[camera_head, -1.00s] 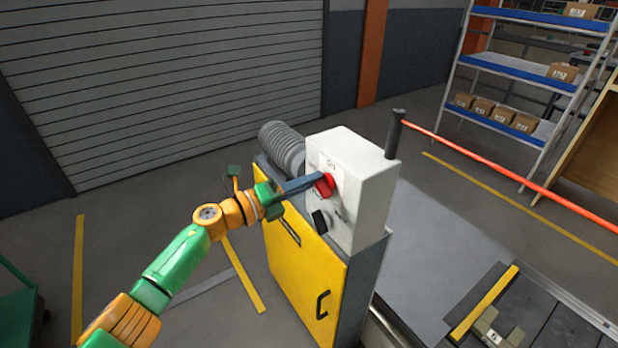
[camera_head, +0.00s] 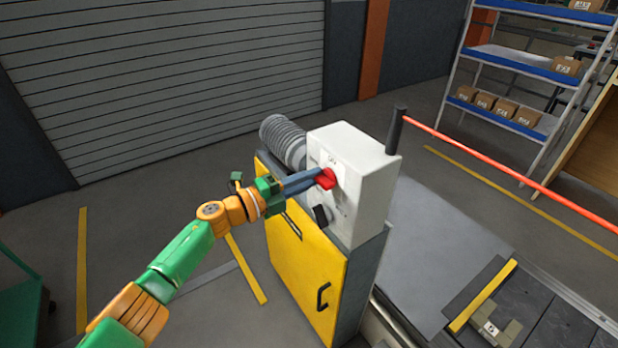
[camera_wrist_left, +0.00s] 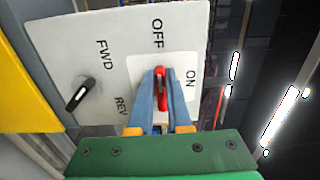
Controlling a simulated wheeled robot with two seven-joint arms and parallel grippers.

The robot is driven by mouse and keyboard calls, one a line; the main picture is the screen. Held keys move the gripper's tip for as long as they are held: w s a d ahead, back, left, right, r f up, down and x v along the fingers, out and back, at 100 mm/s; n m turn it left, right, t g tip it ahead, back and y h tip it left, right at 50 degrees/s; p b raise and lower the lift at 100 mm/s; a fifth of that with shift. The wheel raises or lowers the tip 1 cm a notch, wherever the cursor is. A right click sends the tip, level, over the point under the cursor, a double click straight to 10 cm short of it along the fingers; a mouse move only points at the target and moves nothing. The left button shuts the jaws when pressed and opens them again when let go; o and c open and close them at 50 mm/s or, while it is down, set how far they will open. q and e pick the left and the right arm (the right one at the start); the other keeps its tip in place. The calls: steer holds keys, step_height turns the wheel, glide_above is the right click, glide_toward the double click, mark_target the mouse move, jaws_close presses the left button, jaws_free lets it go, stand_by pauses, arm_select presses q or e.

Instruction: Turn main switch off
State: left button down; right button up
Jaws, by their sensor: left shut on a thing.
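The main switch is a red rotary handle (camera_head: 326,178) on the face of a white control box (camera_head: 372,188). In the left wrist view the red handle (camera_wrist_left: 160,90) stands upright in the picture, in line with the OFF label (camera_wrist_left: 158,32); the ON label (camera_wrist_left: 191,78) is to its right. My left gripper (camera_head: 318,181) is shut on the red handle, with one blue finger on each side of it. The fingers (camera_wrist_left: 161,84) hide part of the handle. My right gripper does not show.
A black selector knob (camera_wrist_left: 78,94) with FWD and REV labels sits beside the switch. The box stands on a yellow cabinet (camera_head: 305,275). A dark post (camera_head: 394,130) with a red barrier bar (camera_head: 500,173) is at its right. The conveyor (camera_head: 560,335) lies lower right.

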arm_select(q)
steer(key=c, duration=0.9)
jaws_free()
steer(key=shift+d, duration=0.15)
steer(key=shift+o, duration=0.2)
steer(key=v, duration=0.7)
